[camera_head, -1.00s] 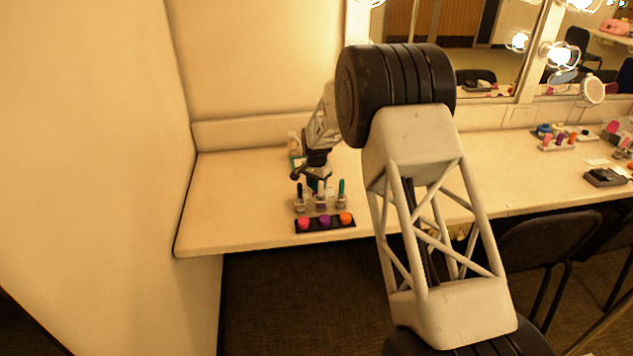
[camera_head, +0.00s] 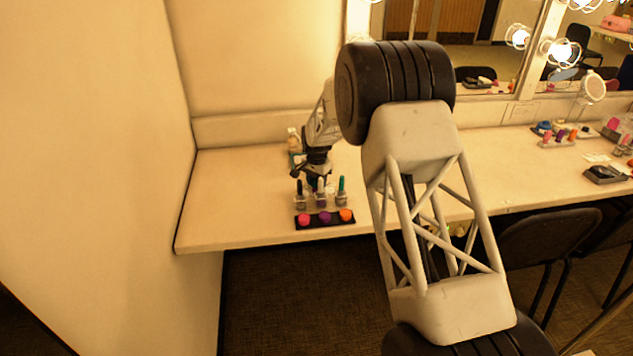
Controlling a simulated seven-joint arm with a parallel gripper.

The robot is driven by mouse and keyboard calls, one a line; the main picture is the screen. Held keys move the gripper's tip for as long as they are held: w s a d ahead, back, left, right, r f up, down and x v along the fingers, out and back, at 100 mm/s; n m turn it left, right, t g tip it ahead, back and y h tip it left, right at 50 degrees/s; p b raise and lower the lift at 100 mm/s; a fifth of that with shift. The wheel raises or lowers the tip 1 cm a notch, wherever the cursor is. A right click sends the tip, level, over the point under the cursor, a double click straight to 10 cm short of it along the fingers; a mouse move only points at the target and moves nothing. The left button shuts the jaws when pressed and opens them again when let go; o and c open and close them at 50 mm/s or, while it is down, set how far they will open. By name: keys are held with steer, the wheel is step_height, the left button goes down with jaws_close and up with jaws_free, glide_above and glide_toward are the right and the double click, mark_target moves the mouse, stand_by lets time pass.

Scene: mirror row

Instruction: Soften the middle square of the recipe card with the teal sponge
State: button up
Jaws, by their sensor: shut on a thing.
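My gripper (camera_head: 317,175) is over the left part of the counter, just behind a small clear rack. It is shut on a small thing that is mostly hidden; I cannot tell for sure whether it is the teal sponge. I cannot make out the recipe card or its middle square. A small teal-edged item (camera_head: 295,160) lies behind and left of my gripper, partly covered by the arm.
The rack holds a black-topped (camera_head: 299,187), a white-topped (camera_head: 321,186) and a teal-topped tool (camera_head: 341,185). In front lies a black strip (camera_head: 313,226) with pink, purple and orange pots. A pale bottle (camera_head: 293,139) stands behind. The counter's left (camera_head: 225,195) is clear.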

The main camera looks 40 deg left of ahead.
steer(key=shift+f, duration=0.45)
stand_by(0.4)
steer(key=shift+s+d, duration=0.1)
steer(key=shift+s, duration=0.05)
steer(key=shift+s+d, duration=0.3)
steer(key=shift+s+d, duration=0.1)
stand_by(0.4)
steer(key=shift+s+d, duration=0.25)
steer(key=shift+s+f, duration=0.1)
stand_by(0.3)
steer(key=shift+s+d, duration=0.35)
steer(key=shift+d, duration=0.1)
steer(key=shift+a, duration=0.1)
steer(key=shift+w+a, duration=0.35)
steer(key=shift+w, duration=0.05)
